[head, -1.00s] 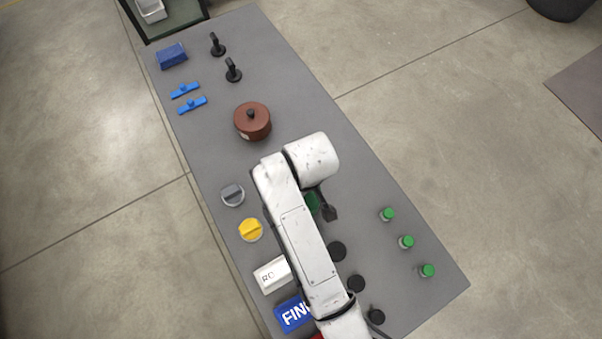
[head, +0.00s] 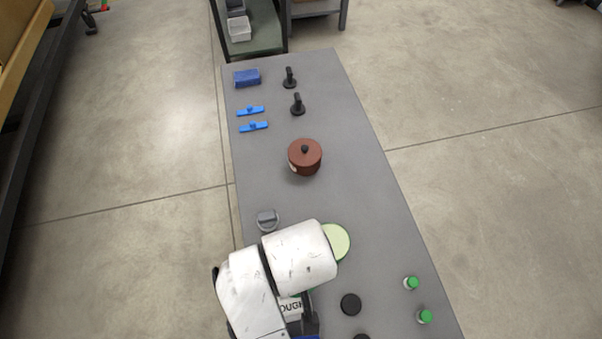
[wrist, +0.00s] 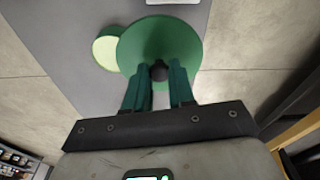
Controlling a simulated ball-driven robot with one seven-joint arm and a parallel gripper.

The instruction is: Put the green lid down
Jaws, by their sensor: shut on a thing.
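The green lid (wrist: 185,45) is a round dark green disc with a black knob (wrist: 159,71). My gripper (wrist: 159,76) is shut on the knob, one finger on each side, in the wrist view. A pale green round thing with a green rim (wrist: 106,48) shows beside the lid, partly covered by it. In the head view this pale round thing (head: 337,241) is on the grey table, partly behind my arm. My arm hides the gripper and most of the lid there. The gap between lid and table cannot be told.
On the grey table (head: 370,200) are a brown lidded pot (head: 305,158), a grey knob-like piece (head: 267,220), a black disc (head: 350,304) and green-capped pieces (head: 411,283). Blue pieces and black-handled pieces stand at the far end. Table between brown pot and right edge is clear.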

